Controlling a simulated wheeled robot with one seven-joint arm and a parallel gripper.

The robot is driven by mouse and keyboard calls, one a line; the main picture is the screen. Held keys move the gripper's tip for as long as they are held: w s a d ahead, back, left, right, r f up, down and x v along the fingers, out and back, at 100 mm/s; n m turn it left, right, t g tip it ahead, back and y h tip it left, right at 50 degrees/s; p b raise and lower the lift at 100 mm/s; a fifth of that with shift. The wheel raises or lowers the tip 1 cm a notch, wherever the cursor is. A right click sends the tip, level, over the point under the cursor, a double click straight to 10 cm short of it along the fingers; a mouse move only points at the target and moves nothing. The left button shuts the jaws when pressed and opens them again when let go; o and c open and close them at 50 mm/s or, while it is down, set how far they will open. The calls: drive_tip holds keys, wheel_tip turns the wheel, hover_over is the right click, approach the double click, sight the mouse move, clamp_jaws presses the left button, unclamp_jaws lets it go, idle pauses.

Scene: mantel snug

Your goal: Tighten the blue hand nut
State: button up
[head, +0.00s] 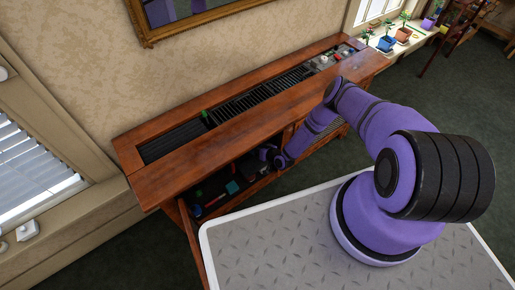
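My arm reaches from the right across to the front of a wooden cabinet (170,182). My gripper (268,154) is small and dark at the cabinet's open front, just under the top's front edge. Whether its fingers are open or shut is too small to tell. A small teal-blue item (232,187) lies inside the open front, to the left of and below my gripper, apart from it. I cannot tell whether it is the blue hand nut. No other piece is clearly the hand nut, and the cabinet's dark inside hides detail.
Inside the cabinet's open front lie a red item (214,200) and other small dark things. An open wooden door (191,240) stands at the left. The cabinet top has dark slatted grilles (262,94) and several small items at its right end. Potted plants (386,42) stand behind.

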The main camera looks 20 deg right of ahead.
drive_tip(key=c, duration=0.9)
drive_tip(key=shift+m+y, duration=0.5)
drive_tip(key=o, duration=0.9)
drive_tip(key=v, duration=1)
drive_tip(key=shift+s+r, duration=0.2)
drive_tip(key=shift+s, duration=0.15)
drive_tip(key=shift+d, duration=0.15)
